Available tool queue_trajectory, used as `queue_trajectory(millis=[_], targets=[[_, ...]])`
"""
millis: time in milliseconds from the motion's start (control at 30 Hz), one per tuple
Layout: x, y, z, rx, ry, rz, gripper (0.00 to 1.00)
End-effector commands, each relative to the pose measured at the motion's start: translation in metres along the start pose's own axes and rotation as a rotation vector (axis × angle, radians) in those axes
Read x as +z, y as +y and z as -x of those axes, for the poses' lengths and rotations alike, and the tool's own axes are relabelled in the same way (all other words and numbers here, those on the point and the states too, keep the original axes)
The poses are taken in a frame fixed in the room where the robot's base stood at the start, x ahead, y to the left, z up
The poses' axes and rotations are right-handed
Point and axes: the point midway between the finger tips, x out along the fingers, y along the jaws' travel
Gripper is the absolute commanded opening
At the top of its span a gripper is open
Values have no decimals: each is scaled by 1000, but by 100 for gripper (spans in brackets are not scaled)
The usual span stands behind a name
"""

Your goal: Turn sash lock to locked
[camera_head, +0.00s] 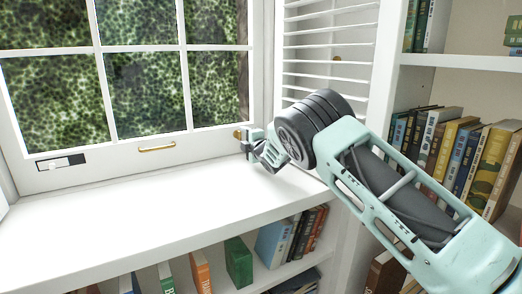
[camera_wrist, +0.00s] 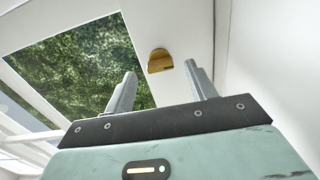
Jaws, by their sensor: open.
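The white window frame (camera_head: 205,143) stands at the left, with a small brass fitting (camera_head: 238,133) on its lower right corner, probably the sash lock. In the wrist view this brass fitting (camera_wrist: 158,61) has a rounded outline and shows between my two fingers, beyond their tips. My gripper (camera_head: 247,143) is open and empty beside it, above the white sill; the wrist view shows the fingers (camera_wrist: 160,70) spread apart. I cannot tell whether either finger touches the fitting. Its turn position is unclear.
A brass pull handle (camera_head: 157,149) and a black-and-white plate (camera_head: 60,162) are on the lower window rail. The white sill (camera_head: 110,220) is clear. White louvres (camera_head: 325,75) and a bookshelf (camera_head: 460,72) with several books stand at the right. More books sit below the sill.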

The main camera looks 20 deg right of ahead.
Motion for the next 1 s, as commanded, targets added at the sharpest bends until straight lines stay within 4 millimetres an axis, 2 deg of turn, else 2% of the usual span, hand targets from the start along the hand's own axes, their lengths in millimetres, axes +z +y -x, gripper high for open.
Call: queue_trajectory(millis=[700, 833, 1000], targets=[[-2, 0, 127, -2, 0, -1, 56], [-2, 0, 141, -1, 1, -1, 56], [-2, -1, 147, -1, 2, -1, 56]])
